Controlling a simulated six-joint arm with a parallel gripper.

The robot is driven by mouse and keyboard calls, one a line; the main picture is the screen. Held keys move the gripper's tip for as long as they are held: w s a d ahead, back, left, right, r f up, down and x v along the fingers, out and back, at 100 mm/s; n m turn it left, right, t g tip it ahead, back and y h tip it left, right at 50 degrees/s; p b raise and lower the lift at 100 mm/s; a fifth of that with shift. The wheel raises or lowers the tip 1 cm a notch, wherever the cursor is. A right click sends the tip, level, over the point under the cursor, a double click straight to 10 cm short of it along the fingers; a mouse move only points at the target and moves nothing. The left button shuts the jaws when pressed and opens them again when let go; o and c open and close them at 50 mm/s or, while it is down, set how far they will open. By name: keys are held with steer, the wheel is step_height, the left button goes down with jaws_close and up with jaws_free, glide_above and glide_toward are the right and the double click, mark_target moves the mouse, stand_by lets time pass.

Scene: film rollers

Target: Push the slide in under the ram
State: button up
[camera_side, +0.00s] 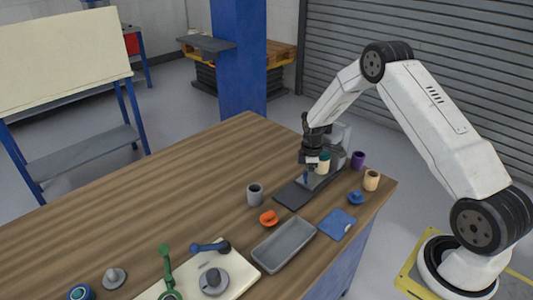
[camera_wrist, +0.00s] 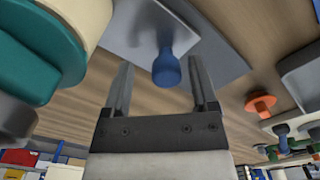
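The slide is a light grey plate (camera_side: 318,179) with a blue knob (camera_side: 306,176) at its near end; both plate (camera_wrist: 135,28) and knob (camera_wrist: 166,68) show in the wrist view. A cream roller (camera_side: 323,167) with a green top stands on the slide; it fills the wrist view's upper left (camera_wrist: 98,15). My gripper (camera_side: 310,170) is open at the knob's end; in the wrist view the knob lies between the spread fingers (camera_wrist: 160,64), with gaps both sides. The grey press (camera_side: 342,134) stands behind, partly hidden by my gripper. I cannot make out its ram clearly.
A dark base plate (camera_side: 291,196) reaches forward from the press. A grey cup (camera_side: 255,196), orange piece (camera_side: 268,218), grey tray (camera_side: 283,246) and blue sheet (camera_side: 337,224) lie nearby. Purple (camera_side: 358,160) and beige (camera_side: 371,181) cups stand right. The table's left is clear.

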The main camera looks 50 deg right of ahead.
steer(key=shift+a+r, duration=0.15)
steer(key=shift+r, duration=3.8)
steer(key=shift+s+a+r, duration=0.1)
steer(key=shift+a+r, duration=0.05)
steer(key=shift+a, duration=0.1)
steer(key=s+a+r+m+t, duration=0.1)
steer(key=s+a+r+m, duration=0.3)
steer(key=s+a, duration=0.5)
steer(key=s+a+r+m+t, duration=0.1)
steer(key=s+a+r+m, duration=0.3)
steer(key=s+a, duration=0.5)
steer(key=shift+s+a+r+m+t, duration=0.25)
steer(key=shift+s+a+m+t, duration=0.1)
steer(key=shift+a+m, duration=0.25)
